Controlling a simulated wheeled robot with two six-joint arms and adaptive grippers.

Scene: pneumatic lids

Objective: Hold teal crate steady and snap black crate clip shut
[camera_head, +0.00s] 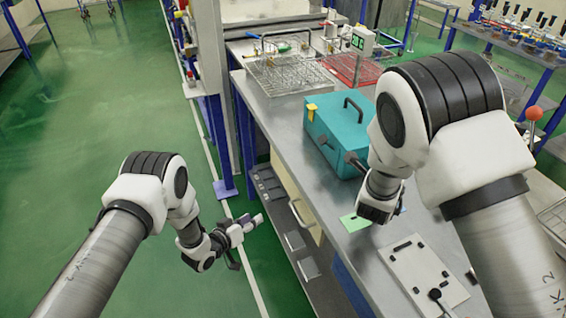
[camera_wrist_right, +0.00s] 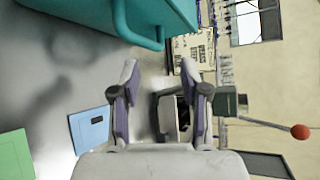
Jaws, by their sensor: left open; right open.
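The teal crate (camera_head: 332,127) stands on the metal workbench, with a dark handle (camera_head: 355,107) on its lid. Small dark parts, possibly clips, show on its near side (camera_head: 323,140); whether they are open or shut is too small to tell. In the right wrist view the crate (camera_wrist_right: 182,12) is at the top edge, beyond the fingers. My right gripper (camera_wrist_right: 160,92) is open and empty, apart from the crate; in the head view it is over the bench just in front of the crate. My left gripper (camera_head: 250,226) is open and empty, off the bench's left side.
A green card (camera_head: 353,222) lies on the bench, and a blue card (camera_wrist_right: 90,129) shows in the right wrist view. A pale panel (camera_head: 424,272) lies nearer. Wire racks (camera_head: 285,75) and a red tray (camera_head: 352,70) stand behind the crate. The floor at left is clear.

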